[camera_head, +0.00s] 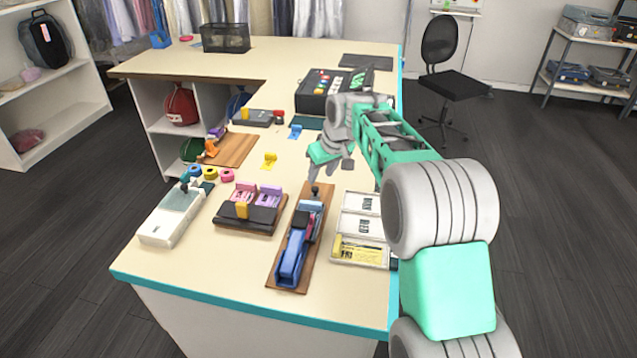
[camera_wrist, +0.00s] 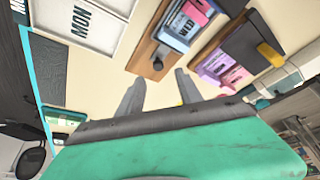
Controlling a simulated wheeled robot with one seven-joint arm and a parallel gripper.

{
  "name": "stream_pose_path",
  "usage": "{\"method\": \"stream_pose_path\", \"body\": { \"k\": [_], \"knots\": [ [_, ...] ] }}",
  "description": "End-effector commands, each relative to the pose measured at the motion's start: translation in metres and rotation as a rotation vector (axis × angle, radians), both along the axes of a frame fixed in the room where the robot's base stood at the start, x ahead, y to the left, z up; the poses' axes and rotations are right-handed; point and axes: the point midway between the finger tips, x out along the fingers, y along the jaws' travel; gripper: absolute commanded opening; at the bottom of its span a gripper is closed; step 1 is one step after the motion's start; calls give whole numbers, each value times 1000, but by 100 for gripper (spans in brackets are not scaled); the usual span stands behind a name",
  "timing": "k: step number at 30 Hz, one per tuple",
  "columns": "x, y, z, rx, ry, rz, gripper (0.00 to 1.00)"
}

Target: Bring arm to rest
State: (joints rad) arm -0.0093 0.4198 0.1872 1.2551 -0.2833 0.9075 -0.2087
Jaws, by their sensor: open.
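My gripper (camera_head: 335,172) is above the counter (camera_head: 215,262), over its middle right, behind the wooden board with the blue device. In the wrist view my gripper (camera_wrist: 158,85) shows two grey fingers spread apart with nothing between them. The arm reaches in from the right side of the head view. Part of the counter behind the arm is hidden.
A blue stapler-like device (camera_head: 292,258) sits on a wooden board, with white labelled trays (camera_head: 361,226) to its right. A dark holder (camera_head: 246,216) with pink and purple pieces stands left. A black button box (camera_head: 325,92) and a chair (camera_head: 447,75) are farther back.

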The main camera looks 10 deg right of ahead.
Motion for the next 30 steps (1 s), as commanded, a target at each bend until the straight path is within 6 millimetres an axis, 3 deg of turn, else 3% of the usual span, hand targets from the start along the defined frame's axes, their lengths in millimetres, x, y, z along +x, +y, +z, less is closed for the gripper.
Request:
{"method": "stream_pose_path", "body": {
  "k": [12, 16, 20, 23, 27, 30],
  "knots": [
    [-2, -1, 4, 0, 1, -3, 42],
    [-29, -7, 23, -3, 1, -43, 42],
    [-100, -21, 51, -6, 11, -142, 42],
    [-167, -34, 58, -8, 21, -232, 42],
    [-259, -52, 44, -13, 32, -350, 42],
    [-306, -61, 26, -15, 39, -414, 42]
  ]
}}
